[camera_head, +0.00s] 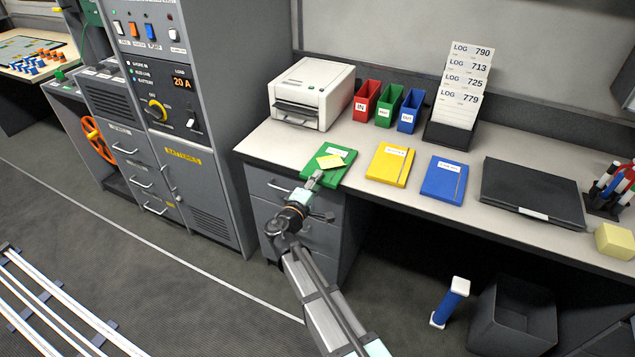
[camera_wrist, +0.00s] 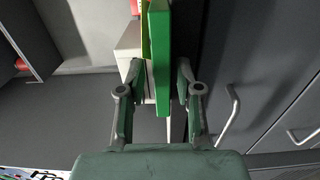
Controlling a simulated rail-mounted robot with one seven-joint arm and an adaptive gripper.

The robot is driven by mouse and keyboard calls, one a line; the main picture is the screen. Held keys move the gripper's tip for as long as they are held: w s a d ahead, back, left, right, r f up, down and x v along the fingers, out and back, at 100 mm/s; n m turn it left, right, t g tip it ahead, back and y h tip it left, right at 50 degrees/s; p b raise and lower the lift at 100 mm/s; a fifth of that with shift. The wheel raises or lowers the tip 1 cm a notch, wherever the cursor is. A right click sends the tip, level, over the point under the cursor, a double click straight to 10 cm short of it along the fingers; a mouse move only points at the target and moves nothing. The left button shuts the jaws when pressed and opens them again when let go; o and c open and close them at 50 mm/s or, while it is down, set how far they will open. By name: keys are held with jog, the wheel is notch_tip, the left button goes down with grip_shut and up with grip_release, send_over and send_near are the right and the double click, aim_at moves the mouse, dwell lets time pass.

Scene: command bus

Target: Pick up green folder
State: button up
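In the head view my gripper (camera_head: 314,181) is at the folder's front left side. In the wrist view the folder (camera_wrist: 160,50) shows edge-on, between the two fingers of my gripper (camera_wrist: 159,78). The fingers are spread, one on each side of the folder, with a small gap visible at the right finger.
A yellow folder (camera_head: 390,166) and a blue folder (camera_head: 444,180) lie to the right on the desk (camera_head: 375,137). A white printer (camera_head: 311,93) and red, green and blue file holders stand behind. Drawers (camera_head: 272,186) are below the desk; a grey cabinet (camera_head: 208,130) is left.

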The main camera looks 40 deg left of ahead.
grip_shut()
jog(key=shift+r, duration=0.15)
notch_tip(320, 180, up, 2)
jog(key=shift+r, duration=0.15)
jog(key=s+d+r, duration=0.1)
jog(key=s+r, duration=0.1)
jog(key=s, duration=0.5)
jog(key=s+d+r, duration=0.1)
jog(key=s+r, duration=0.2)
jog(key=s, duration=0.3)
jog(key=shift+s+d, duration=0.3)
jog(key=shift+s, duration=0.1)
